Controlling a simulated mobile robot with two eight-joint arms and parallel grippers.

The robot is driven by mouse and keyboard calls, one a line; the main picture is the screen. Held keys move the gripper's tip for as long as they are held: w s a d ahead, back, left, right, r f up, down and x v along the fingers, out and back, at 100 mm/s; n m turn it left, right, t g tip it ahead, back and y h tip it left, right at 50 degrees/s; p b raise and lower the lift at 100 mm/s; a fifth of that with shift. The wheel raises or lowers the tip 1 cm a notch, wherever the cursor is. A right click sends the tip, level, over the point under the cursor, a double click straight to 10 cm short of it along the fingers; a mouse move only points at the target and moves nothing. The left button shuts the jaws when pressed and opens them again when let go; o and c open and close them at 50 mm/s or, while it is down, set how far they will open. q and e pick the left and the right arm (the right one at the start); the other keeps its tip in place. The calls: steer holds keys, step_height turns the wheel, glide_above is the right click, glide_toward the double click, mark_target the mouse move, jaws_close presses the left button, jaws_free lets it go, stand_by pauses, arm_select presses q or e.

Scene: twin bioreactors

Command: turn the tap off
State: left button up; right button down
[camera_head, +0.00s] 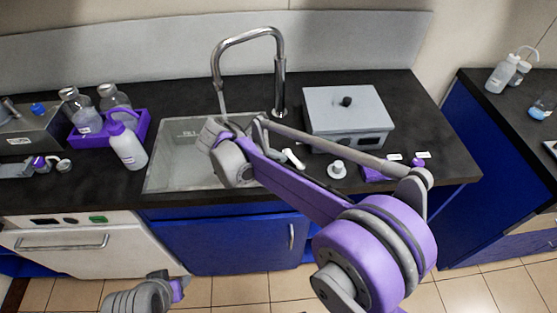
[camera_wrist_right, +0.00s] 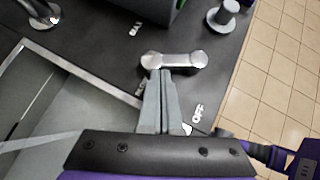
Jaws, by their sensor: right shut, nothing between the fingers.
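The tap's chrome spout (camera_head: 250,35) arches over the sink, and a thin pale streak hangs under its end. The tap handle (camera_wrist_right: 173,61) is a short silver bar on the worktop beside the sink; in the head view it (camera_head: 294,158) shows small, just past my arm. An "ON" label (camera_wrist_right: 135,28) and an "OFF" label (camera_wrist_right: 196,113) lie on opposite sides of it. My right gripper (camera_wrist_right: 160,76) is shut and empty, its fingertips at the handle's left end; contact cannot be told. My arm mostly hides it in the head view. My left arm shows at the bottom left, its fingers unclear.
The sink (camera_head: 160,175) lies under my right wrist. A grey box (camera_head: 348,108) stands behind the handle, and a small white round-based piece (camera_head: 337,169) stands to its right. A purple crate (camera_head: 140,130) with bottles is left of the sink. The worktop's front edge is close.

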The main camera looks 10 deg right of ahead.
mark_target(285, 153)
steer(key=shift+w+d+m+g, duration=0.25)
steer(key=shift+d+m+g, duration=0.15)
steer(key=shift+m, duration=0.1)
steer(key=shift+w+d, duration=0.15)
steer(key=shift+d, duration=0.05)
arm_select(q)
steer(key=shift+d, duration=0.25)
arm_select(e)
steer(key=shift+w+d, duration=0.5)
steer(key=shift+d, duration=0.2)
